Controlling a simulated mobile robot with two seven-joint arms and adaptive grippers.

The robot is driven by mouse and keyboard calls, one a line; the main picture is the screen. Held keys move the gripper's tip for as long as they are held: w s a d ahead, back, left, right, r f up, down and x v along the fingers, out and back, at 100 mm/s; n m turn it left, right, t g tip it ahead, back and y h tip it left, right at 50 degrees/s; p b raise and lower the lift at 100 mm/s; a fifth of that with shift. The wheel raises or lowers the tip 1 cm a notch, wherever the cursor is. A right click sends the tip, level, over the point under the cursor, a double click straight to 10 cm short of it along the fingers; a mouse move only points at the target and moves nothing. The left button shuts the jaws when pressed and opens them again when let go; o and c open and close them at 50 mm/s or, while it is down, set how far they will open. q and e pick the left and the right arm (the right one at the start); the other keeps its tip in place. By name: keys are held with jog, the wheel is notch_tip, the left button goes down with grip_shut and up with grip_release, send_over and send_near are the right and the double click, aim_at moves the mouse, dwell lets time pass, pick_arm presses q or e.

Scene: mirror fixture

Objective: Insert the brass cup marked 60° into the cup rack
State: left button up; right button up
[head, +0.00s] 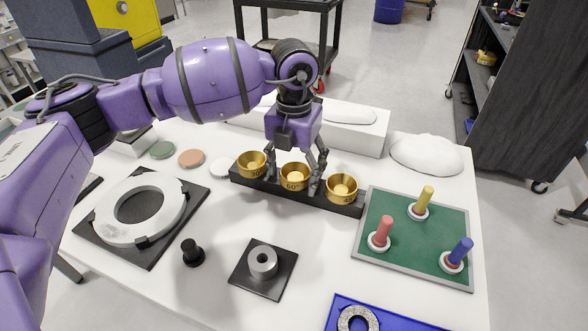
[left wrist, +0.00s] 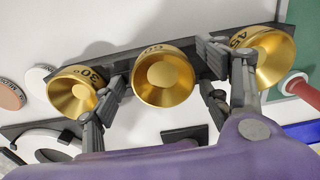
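The brass cup marked 60° (head: 294,177) is at the middle place of the black cup rack (head: 240,178), upright, between two other brass cups; its base is hidden, so I cannot tell how fully it sits. It also shows in the left wrist view (left wrist: 163,78). My left gripper (head: 294,184) points down over the rack, with one finger on each side of this cup. In the left wrist view the fingers (left wrist: 165,90) stand wide, with small gaps beside the cup, so it looks open. My right gripper is not in view.
The brass cup marked 30° (head: 251,164) and the one marked 45° (head: 341,188) flank it closely. A green board (head: 408,248) with colored pegs stands right. A white ring (head: 140,208), black knob (head: 192,252) and grey cylinder (head: 262,261) are in front. White blocks (head: 365,137) stand behind.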

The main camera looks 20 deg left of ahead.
aim_at(294, 177)
pick_arm(q)
notch_tip(294, 177, up, 12)
dwell(0.6)
dwell(0.5)
